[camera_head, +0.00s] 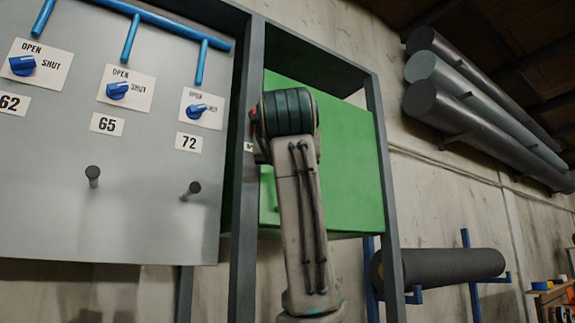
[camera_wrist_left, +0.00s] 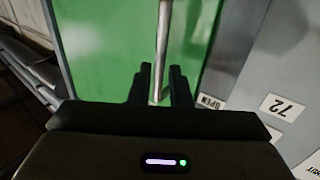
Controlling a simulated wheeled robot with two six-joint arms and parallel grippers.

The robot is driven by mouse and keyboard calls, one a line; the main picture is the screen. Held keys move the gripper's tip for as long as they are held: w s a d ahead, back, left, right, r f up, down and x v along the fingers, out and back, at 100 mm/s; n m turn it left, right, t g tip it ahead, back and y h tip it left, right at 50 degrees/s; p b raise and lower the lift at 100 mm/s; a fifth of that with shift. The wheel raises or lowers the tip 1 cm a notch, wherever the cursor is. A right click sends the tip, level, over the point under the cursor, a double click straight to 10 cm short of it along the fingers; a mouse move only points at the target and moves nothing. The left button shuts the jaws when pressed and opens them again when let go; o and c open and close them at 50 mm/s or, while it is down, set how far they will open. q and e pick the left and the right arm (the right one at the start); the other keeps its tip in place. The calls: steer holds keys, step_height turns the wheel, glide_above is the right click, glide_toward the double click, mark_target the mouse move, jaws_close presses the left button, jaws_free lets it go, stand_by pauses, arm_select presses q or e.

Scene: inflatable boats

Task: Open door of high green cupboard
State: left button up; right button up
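The high green cupboard (camera_head: 350,150) sits in a grey metal frame, and its door looks closed. A slim upright handle (camera_head: 270,188) shows low at its left side, partly behind my arm. In the left wrist view the green door (camera_wrist_left: 105,50) fills the middle, with the handle bar (camera_wrist_left: 163,40) running down it. My left gripper (camera_wrist_left: 161,82) is open, with one dark finger on each side of the bar. Firm contact cannot be made out. In the head view the raised arm hides the gripper's fingers. My right gripper is in neither view.
A grey panel (camera_head: 60,180) with blue switches and pegs stands left of the cupboard. Grey frame posts (camera_head: 245,200) flank the cupboard. Dark rolls (camera_head: 450,110) hang on the wall at upper right, and another roll (camera_head: 440,266) rests on a blue rack below.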

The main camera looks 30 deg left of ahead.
arm_select(q)
steer(key=shift+p+x, duration=0.65)
steer(key=shift+x, duration=1.85)
steer(key=shift+s, duration=0.1)
jaws_close()
